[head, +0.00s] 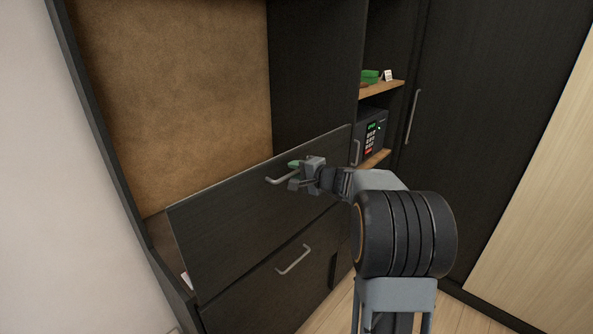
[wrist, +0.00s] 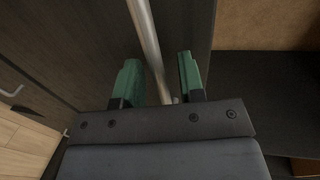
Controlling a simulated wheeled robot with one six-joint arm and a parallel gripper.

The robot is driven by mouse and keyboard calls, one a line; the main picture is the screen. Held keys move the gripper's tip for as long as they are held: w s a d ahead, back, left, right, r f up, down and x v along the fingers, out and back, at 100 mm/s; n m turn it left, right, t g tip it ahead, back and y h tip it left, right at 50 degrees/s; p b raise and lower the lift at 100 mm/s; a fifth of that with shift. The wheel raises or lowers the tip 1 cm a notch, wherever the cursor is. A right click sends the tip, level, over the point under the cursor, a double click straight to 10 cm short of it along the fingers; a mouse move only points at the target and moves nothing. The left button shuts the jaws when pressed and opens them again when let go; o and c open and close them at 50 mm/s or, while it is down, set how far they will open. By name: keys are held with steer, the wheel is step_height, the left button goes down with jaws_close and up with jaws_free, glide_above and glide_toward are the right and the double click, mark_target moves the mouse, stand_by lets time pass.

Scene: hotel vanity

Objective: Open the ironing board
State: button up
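No ironing board shape is visible. A dark wooden upper front panel (head: 250,190) spans the lower cabinet below the brown-backed niche. It has a metal bar handle (head: 281,179) near its middle. My gripper (head: 294,175) is at the right part of this handle. In the wrist view the handle bar (wrist: 147,40) passes between the green fingertips of my gripper (wrist: 158,80), with a gap visible beside it, so the fingers are open around it. I cannot tell whether either finger touches the bar.
A lower drawer (head: 260,300) with its own bar handle (head: 293,259) is below. A safe (head: 371,137) and a shelf with a green box (head: 370,76) stand at the right. A tall dark door (head: 480,120) is further right. Some wooden floor (head: 335,315) is visible.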

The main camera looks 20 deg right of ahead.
steer(key=shift+w, duration=0.15)
jaws_close()
stand_by(0.4)
